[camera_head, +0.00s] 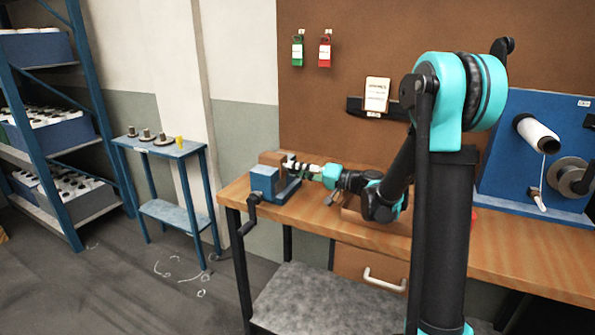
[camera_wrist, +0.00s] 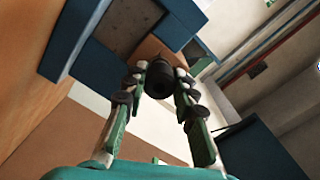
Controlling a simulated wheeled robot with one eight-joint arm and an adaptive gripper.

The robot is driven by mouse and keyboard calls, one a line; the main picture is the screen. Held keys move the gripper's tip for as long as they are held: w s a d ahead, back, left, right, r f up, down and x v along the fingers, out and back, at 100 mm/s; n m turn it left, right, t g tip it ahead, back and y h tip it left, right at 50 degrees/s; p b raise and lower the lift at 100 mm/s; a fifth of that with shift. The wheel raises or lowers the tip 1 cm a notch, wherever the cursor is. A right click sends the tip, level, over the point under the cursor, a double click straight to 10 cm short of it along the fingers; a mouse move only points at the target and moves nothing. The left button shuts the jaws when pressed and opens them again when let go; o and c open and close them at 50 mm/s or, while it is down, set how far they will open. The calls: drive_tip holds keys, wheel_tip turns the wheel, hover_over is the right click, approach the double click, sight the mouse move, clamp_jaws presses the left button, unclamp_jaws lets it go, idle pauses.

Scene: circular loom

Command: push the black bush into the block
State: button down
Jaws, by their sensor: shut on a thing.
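The black bush (camera_wrist: 159,79) is between my gripper's fingertips (camera_wrist: 158,88) in the wrist view, with its round dark end facing the camera. The brown block (camera_head: 272,158) sits in the blue vise (camera_head: 264,184) at the left end of the bench. The block (camera_wrist: 124,22) also shows beyond the bush in the wrist view, between the blue vise jaws. My gripper (camera_head: 296,166) is shut on the bush, at the right side of the block in the head view. The bush's far end is hidden, so I cannot tell whether it has entered the block.
The vise's dark crank handle (camera_head: 250,214) hangs off the bench front. A blue stand (camera_head: 160,148) with small parts is left of the bench, beyond a floor gap. A blue panel with a white spool (camera_head: 537,134) stands at the right. A drawer (camera_head: 370,272) is below the bench top.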

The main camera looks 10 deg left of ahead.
drive_tip(key=shift+x, duration=0.85)
drive_tip(key=c, duration=1.1)
unclamp_jaws()
drive_tip(key=shift+c, duration=0.2)
drive_tip(key=v, duration=1.2)
